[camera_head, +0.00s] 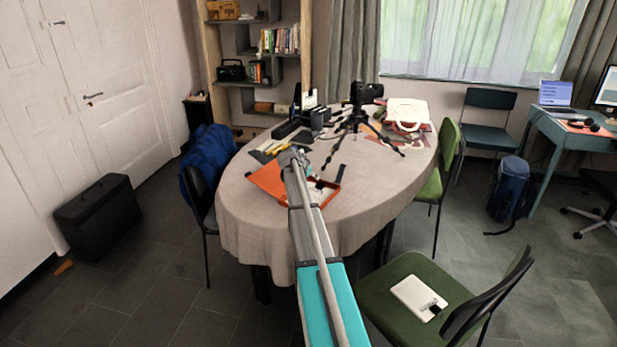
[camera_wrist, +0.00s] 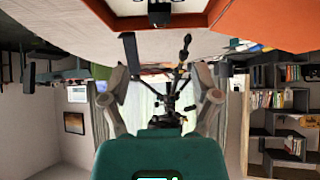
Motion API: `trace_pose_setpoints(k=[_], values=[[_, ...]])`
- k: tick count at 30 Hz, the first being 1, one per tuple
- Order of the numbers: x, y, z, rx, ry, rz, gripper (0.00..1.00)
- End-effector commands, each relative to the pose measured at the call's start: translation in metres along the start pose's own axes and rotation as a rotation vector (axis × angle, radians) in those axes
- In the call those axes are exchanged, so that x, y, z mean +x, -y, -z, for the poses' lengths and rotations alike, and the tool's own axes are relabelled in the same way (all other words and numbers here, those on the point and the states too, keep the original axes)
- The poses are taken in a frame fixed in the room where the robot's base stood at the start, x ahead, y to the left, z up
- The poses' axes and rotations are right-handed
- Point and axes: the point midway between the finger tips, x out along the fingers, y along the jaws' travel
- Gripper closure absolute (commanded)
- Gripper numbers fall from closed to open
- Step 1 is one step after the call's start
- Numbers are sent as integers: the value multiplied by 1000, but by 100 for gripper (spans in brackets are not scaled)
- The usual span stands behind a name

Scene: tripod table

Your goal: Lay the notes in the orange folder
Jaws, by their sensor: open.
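The orange folder (camera_head: 268,181) lies open on the near part of the round table. Its flap is spread to the left, and its other half is partly hidden behind my arm. It also shows at the top of the upside-down wrist view (camera_wrist: 265,25). Something pale with a dark item lies in or at the right half; I cannot tell whether these are notes. A white pad-like thing (camera_head: 412,294) with a dark piece on it lies on the green chair; it may be the notes. My gripper (camera_wrist: 165,98) is open and empty, above the table by the folder.
A black camera on a tripod (camera_head: 358,108) stands on the table (camera_head: 370,195), its legs spread behind the folder. The green chair (camera_head: 385,280) stands front right. The table's right side is fairly clear.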

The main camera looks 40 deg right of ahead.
Motion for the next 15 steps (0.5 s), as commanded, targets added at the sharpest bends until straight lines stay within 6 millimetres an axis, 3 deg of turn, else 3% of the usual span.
trace_pose_setpoints(k=[11, 15], values=[[-1, 0, -1, -2, 1, 1, 21], [-12, 2, -15, -24, 18, 7, 21]])
